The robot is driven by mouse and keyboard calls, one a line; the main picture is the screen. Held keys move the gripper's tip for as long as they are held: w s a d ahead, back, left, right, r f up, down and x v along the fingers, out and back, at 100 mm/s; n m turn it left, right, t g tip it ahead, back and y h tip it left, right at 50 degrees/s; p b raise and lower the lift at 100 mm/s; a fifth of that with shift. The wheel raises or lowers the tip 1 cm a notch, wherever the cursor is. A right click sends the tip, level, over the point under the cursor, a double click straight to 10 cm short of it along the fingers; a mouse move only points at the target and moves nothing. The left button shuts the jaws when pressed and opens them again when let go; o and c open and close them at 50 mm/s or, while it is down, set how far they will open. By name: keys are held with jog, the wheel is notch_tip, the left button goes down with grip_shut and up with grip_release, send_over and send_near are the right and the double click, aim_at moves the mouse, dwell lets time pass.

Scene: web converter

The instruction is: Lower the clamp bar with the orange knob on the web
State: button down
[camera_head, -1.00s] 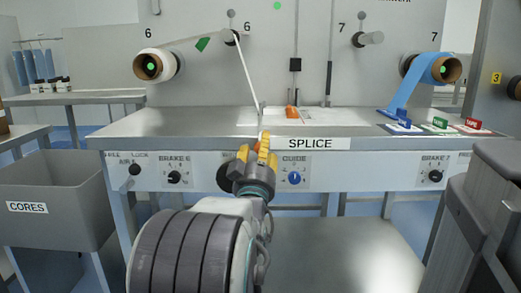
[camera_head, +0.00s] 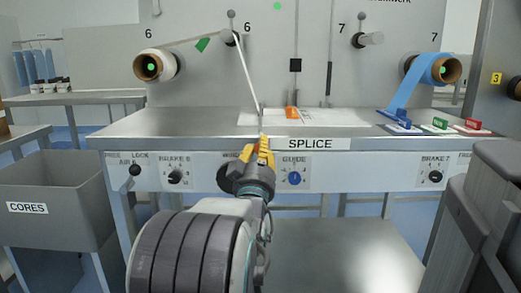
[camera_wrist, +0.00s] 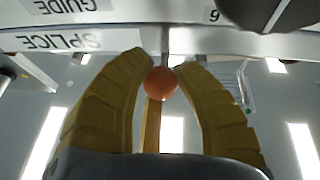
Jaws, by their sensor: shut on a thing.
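The orange ball knob (camera_wrist: 160,82) sits between the yellow fingers of my gripper (camera_wrist: 160,75) in the wrist view. A thin grey rod (camera_wrist: 165,45) runs from behind the knob toward the bench edge. My gripper (camera_head: 264,152) is shut on the knob at the bench's front edge, just left of the SPLICE label (camera_head: 310,144). In the head view my fingers hide the knob. The clamp bar itself cannot be made out clearly. The white web (camera_head: 248,75) runs down from the left roller to the bench behind my gripper.
An orange piece (camera_head: 291,112) lies farther back on the bench (camera_head: 190,123). The panel below carries the brake knob (camera_head: 175,177) and the blue guide knob (camera_head: 294,178). A grey CORES bin (camera_head: 60,225) stands at left. A dark grey structure (camera_head: 485,220) stands at right.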

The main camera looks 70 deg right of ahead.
jog(key=w+d+r+y+p, duration=0.1)
jog(key=d+r+y+p, duration=0.2)
jog(key=r+p, duration=0.7)
jog(key=w+d+r+g+y+p, duration=0.1)
jog(key=d+r+y+p, duration=0.2)
jog(key=r+p, duration=0.8)
jog(key=w+d+r+n+g+y+p, duration=0.1)
jog(key=d+r+p, duration=0.3)
jog(key=r+p, duration=0.6)
jog(key=shift+w+r+y+p, duration=0.2)
jog(key=shift+y+p, duration=0.7)
jog(key=shift+p, duration=3.2)
jog(key=shift+d, duration=0.15)
